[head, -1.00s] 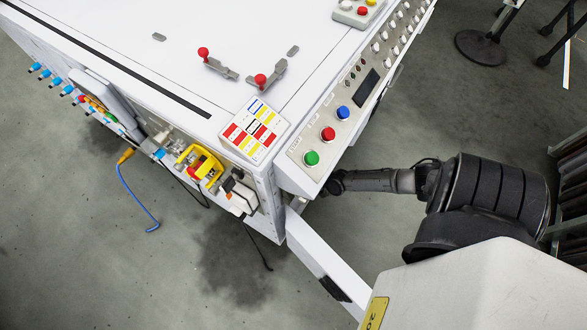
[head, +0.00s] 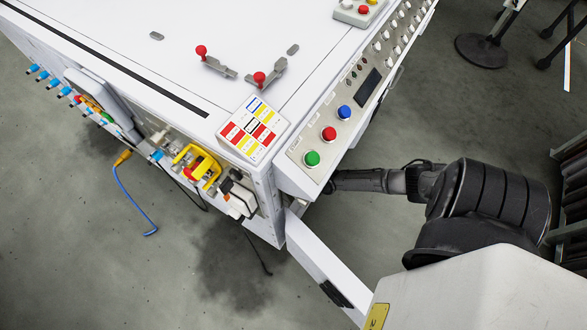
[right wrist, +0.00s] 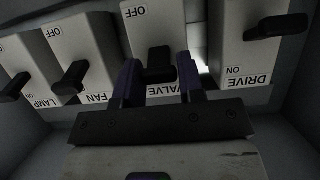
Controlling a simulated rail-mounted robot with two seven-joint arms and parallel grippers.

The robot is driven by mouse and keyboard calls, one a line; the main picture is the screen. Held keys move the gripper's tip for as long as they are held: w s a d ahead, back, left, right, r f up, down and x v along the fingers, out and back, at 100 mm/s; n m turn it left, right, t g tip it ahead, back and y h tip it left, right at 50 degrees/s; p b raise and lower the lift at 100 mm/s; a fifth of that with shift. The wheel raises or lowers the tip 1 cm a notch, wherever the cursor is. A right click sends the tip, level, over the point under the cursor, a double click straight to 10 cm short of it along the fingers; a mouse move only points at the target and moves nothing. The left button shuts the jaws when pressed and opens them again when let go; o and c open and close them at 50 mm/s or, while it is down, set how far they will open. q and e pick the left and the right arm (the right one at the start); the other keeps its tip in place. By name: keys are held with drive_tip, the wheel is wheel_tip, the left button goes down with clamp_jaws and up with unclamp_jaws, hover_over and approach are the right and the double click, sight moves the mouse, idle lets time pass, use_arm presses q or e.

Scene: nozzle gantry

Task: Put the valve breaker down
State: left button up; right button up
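In the right wrist view the valve breaker (right wrist: 153,28) is a pale block with a dark lever (right wrist: 158,66), labelled VALVE in upside-down lettering, with OFF at the picture's top end. My right gripper (right wrist: 160,74) has its two dark fingers apart, one on each side of the valve lever. I cannot tell whether they touch it. In the head view my right arm (head: 370,181) reaches under the console's edge, and its gripper and the breakers are hidden there. My left gripper is not in view.
The drive breaker (right wrist: 250,55) stands close on the right in the wrist view; the fan breaker (right wrist: 90,50) and lamp breaker (right wrist: 22,60) are on the left. Panel walls enclose the row. A console with coloured buttons (head: 329,133) sits above my right arm.

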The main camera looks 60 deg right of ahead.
drive_tip(key=c, duration=0.5)
drive_tip(key=shift+o, duration=0.2)
drive_tip(key=shift+f+t+b, duration=0.25)
drive_tip(key=shift+t+b, duration=0.05)
drive_tip(key=shift+b, duration=0.25)
drive_tip(key=shift+s+f+t+h+b, duration=0.1)
drive_tip(key=shift+f+t+b, duration=0.3)
drive_tip(key=shift+t+b, duration=1.2)
drive_tip(key=shift+s+f+t+h+b, duration=0.1)
drive_tip(key=shift+f+t+b, duration=0.6)
drive_tip(key=shift+b, duration=1.55)
drive_tip(key=shift+f+t+h+b, duration=0.1)
drive_tip(key=shift+f+t+b, duration=0.05)
drive_tip(key=shift+t+b, duration=1.55)
drive_tip(key=o, duration=0.9)
drive_tip(key=shift+o, duration=0.2)
